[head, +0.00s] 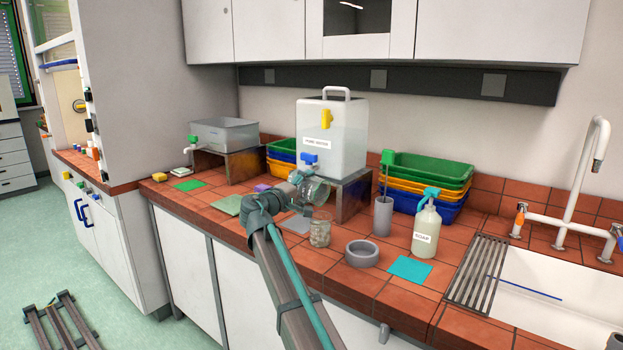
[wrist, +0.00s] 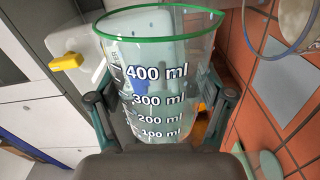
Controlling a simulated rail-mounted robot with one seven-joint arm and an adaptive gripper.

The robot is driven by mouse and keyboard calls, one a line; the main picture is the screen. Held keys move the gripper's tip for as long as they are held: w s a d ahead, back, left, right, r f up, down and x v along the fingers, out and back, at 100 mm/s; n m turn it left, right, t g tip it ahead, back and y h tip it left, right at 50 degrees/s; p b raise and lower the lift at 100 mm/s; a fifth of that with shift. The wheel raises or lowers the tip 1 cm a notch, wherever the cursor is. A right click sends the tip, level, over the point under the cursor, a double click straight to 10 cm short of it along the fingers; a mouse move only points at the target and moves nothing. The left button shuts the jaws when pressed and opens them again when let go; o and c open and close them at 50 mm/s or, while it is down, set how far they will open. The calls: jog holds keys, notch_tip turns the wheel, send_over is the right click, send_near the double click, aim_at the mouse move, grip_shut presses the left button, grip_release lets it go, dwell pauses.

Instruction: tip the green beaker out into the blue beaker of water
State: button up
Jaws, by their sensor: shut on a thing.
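The green beaker is clear glass with a green rim and white volume marks; it fills the middle of the wrist view (wrist: 165,60). My gripper (head: 300,184) is shut around its sides and holds it above the bench, well tilted, as the head view also shows (head: 318,191). The wrist view (wrist: 160,108) shows one finger on each side. I cannot tell how much liquid is in it. The other glass beaker, apparently the blue one, stands upright on the bench (head: 320,234), below the held beaker's mouth. Its bluish rim shows at the wrist view's upper right (wrist: 290,48).
A water tank (head: 345,125) on a stand is close behind. A grey ring (head: 362,253), soap bottle (head: 425,235) and grey cylinder (head: 383,215) stand to the right, with a cyan mat (head: 410,270). A grey mat (head: 296,224) lies left of the standing beaker.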

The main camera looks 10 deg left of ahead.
jog(key=shift+w+a+f+n, duration=0.1)
jog(key=shift+a+f+n, duration=0.1)
jog(key=shift+n, duration=0.3)
jog(key=shift+a+n+p, duration=0.1)
jog(key=shift+n+p, duration=0.2)
jog(key=shift+p, duration=0.4)
jog(key=shift+w+a+f+n+p, duration=0.25)
jog(key=shift+f+n+p, duration=0.1)
jog(key=shift+n+p, duration=0.5)
jog(key=shift+a+f+n, duration=0.1)
jog(key=shift+f+n, duration=0.15)
jog(key=shift+f, duration=0.15)
jog(key=shift+r+p, duration=0.1)
jog(key=shift+p, duration=0.2)
jog(key=shift+w+a+r+n+p, duration=0.1)
jog(key=shift+r+n+p, duration=0.4)
jog(key=shift+p, duration=0.7)
jog(key=shift+a+f+n+p, duration=0.1)
jog(key=shift+f+n+p, duration=0.1)
jog(key=shift+n+p, duration=0.45)
jog(key=shift+f, duration=0.2)
